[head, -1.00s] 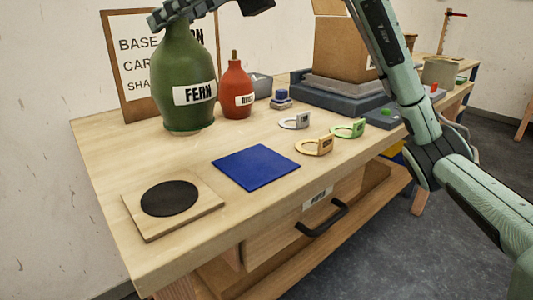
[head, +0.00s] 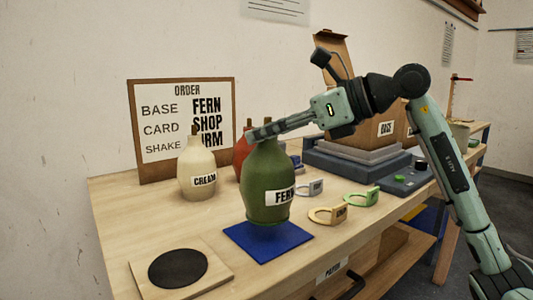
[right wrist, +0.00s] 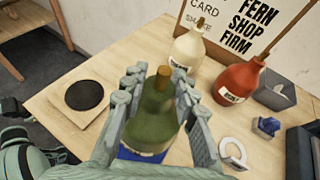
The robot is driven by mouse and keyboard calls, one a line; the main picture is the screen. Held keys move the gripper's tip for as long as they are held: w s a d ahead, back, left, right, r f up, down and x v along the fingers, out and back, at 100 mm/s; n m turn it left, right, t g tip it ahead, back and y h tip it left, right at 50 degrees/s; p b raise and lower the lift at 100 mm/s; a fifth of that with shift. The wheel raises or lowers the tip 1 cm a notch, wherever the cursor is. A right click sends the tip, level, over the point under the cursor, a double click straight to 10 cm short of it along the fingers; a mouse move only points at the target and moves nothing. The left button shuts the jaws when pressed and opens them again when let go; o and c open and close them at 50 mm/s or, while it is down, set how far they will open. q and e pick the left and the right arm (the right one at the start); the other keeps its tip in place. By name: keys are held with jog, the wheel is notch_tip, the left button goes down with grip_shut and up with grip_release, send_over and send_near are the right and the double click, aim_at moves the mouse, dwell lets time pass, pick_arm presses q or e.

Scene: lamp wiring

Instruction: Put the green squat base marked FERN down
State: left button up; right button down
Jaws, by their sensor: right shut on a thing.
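The green squat base marked FERN (head: 262,190) is upright over the blue mat (head: 262,252) in the head view. Its underside hides the mat's back part, and I cannot tell whether it touches the mat. My right gripper (head: 258,135) is shut around its upper part, coming in from the right. In the right wrist view the green base (right wrist: 155,110) sits between the two fingers of the right gripper (right wrist: 157,78), with a bit of blue mat (right wrist: 128,153) below.
A cream bottle (head: 197,168) and a partly hidden red bottle (head: 241,150) stand behind the base. Tan (head: 327,215), green (head: 361,197) and grey ring tags (head: 309,187) lie to the right. A board with a black disc (head: 178,268) lies front left. An order sign (head: 160,125) stands behind.

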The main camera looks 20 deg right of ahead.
aim_at(280, 149)
notch_tip(280, 149, down, 3)
jog(key=shift+f, duration=0.3)
pick_arm(q)
jog(key=shift+r, duration=0.3)
jog(key=shift+f, duration=0.1)
pick_arm(e)
jog(key=shift+f, duration=0.1)
jog(key=c, duration=1.5)
grip_release()
jog(key=shift+f, duration=0.1)
pick_arm(q)
jog(key=shift+w+r, duration=0.1)
jog(key=shift+r, duration=0.3)
pick_arm(e)
jog(key=o, duration=0.3)
pick_arm(q)
jog(key=shift+a, duration=0.1)
